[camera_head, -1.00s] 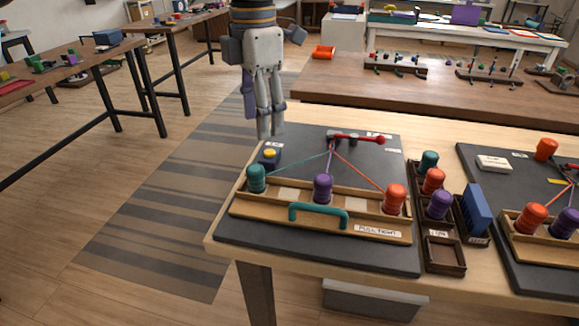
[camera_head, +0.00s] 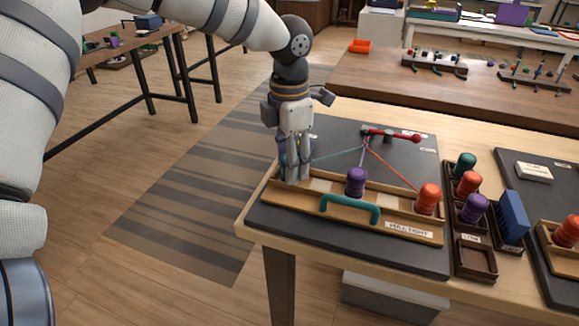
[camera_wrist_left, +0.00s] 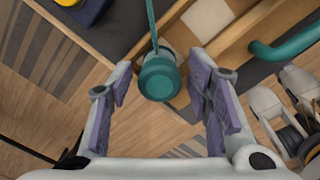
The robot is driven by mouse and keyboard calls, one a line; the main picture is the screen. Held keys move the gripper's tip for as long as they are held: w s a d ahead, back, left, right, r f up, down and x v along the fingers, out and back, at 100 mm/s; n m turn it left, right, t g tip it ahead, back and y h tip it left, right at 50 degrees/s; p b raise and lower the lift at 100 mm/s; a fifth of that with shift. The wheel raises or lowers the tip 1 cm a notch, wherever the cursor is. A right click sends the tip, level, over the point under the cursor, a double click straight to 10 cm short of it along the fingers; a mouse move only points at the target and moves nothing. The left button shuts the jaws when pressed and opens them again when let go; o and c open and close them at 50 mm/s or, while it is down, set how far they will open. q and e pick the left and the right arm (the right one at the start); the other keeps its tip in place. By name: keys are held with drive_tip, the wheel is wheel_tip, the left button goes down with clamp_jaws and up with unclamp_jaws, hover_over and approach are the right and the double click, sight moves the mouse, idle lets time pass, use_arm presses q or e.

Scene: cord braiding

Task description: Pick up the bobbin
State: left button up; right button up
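A teal bobbin (camera_wrist_left: 159,78) with a teal cord sits between the two spread fingers of my left gripper (camera_wrist_left: 163,92) in the left wrist view. The fingers stand on either side of it with gaps. In the head view my left gripper (camera_head: 294,172) is down over the left end of the wooden tray (camera_head: 408,230) and hides most of that bobbin. A purple bobbin (camera_head: 356,182) and an orange bobbin (camera_head: 428,198) stand in the same tray, with cords running to a red-handled clamp (camera_head: 390,135). My right gripper is not in view.
A teal handle (camera_head: 350,207) is fixed on the tray front. A dark rack (camera_head: 476,259) with spare bobbins and a blue block (camera_head: 513,217) stand to the right. A second braiding board (camera_head: 540,195) is farther right.

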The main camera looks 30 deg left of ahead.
use_arm(q)
clamp_jaws()
